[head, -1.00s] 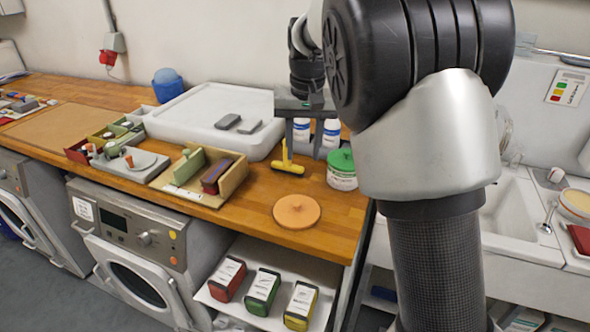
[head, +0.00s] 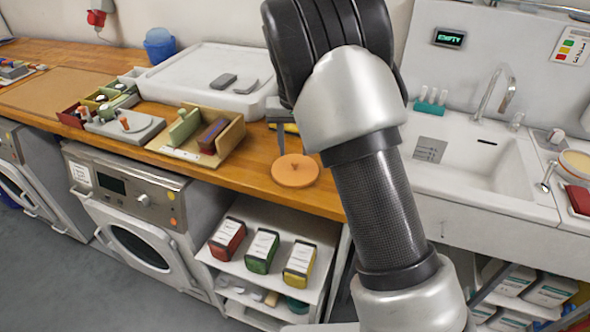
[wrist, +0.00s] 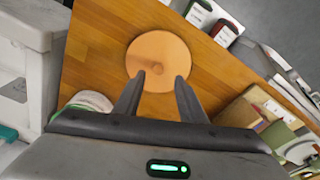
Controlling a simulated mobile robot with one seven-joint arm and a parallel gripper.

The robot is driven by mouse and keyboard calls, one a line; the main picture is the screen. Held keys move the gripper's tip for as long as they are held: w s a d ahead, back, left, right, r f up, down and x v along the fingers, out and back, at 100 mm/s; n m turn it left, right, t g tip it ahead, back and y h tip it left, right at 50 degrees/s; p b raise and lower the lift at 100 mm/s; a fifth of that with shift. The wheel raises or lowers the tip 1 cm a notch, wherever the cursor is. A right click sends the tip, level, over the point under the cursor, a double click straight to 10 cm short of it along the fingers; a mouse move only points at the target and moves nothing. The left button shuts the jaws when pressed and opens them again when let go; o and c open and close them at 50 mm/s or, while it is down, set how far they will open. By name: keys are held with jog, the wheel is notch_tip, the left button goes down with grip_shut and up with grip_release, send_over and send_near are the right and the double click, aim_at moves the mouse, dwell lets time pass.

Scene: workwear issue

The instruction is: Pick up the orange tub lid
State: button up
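The orange tub lid (head: 295,170) is a flat round disc with a small central knob. It lies on the wooden worktop (head: 258,182) near its front right edge. In the wrist view the lid (wrist: 158,61) is just beyond my gripper's fingertips, near its middle. My gripper (wrist: 160,75) is open, its two fingers apart with nothing visible between them. In the head view my arm hides most of the gripper; one finger shows just behind the lid. I cannot tell the height of the fingertips above the lid.
A wooden tray (head: 204,139) with items stands left of the lid, and a white basin (head: 185,90) sits behind. A white-and-green tub (wrist: 92,101) is beside my gripper. Shelved boxes (head: 262,250) are below the worktop. A sink (head: 470,165) is at right.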

aim_at(295, 162)
jog(key=f, duration=0.5)
jog(key=shift+w+d, duration=0.2)
jog(key=shift+w, duration=0.15)
grip_shut()
